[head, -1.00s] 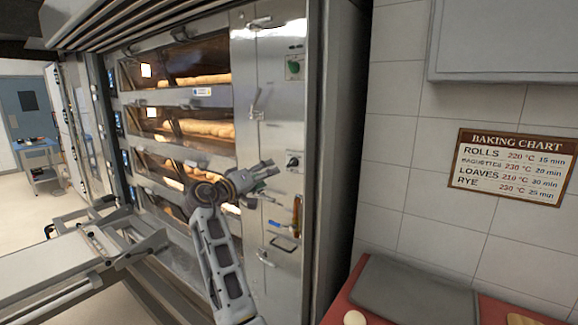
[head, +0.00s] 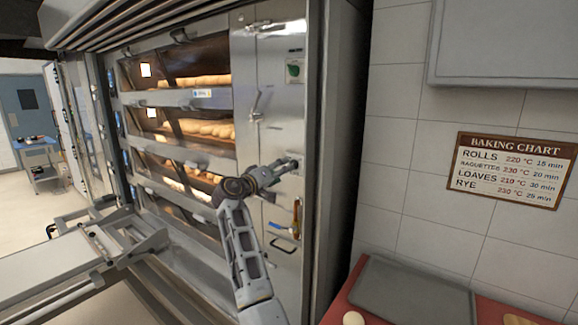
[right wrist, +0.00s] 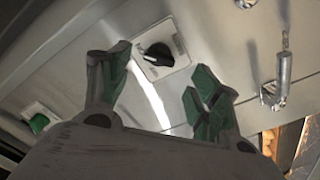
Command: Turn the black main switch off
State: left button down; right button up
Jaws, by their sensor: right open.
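The black main switch (right wrist: 158,55) is a round knob on a white plate, set in the steel oven front. In the right wrist view it sits just beyond and between my right fingertips; a pale mark on the knob points to the left. My right gripper (right wrist: 158,76) is open, its green-padded fingers on either side of the switch with nothing between them. In the head view the right gripper (head: 287,165) is at the steel side panel and covers the switch. Whether it touches the knob I cannot tell. My left gripper is not in view.
A green switch (head: 294,68) sits higher on the panel, and a latch handle (head: 255,106) is to its left. A red-and-brass lever (head: 296,215) and a pull handle (head: 284,244) are below my gripper. A loader (head: 60,265) stands at left; a tray (head: 415,290) lies at right.

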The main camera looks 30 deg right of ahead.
jog(key=shift+p+x, duration=0.75)
jog(key=shift+x, duration=2.15)
jog(key=shift+d, duration=0.1)
jog(key=shift+c, duration=0.2)
jog(key=c, duration=1)
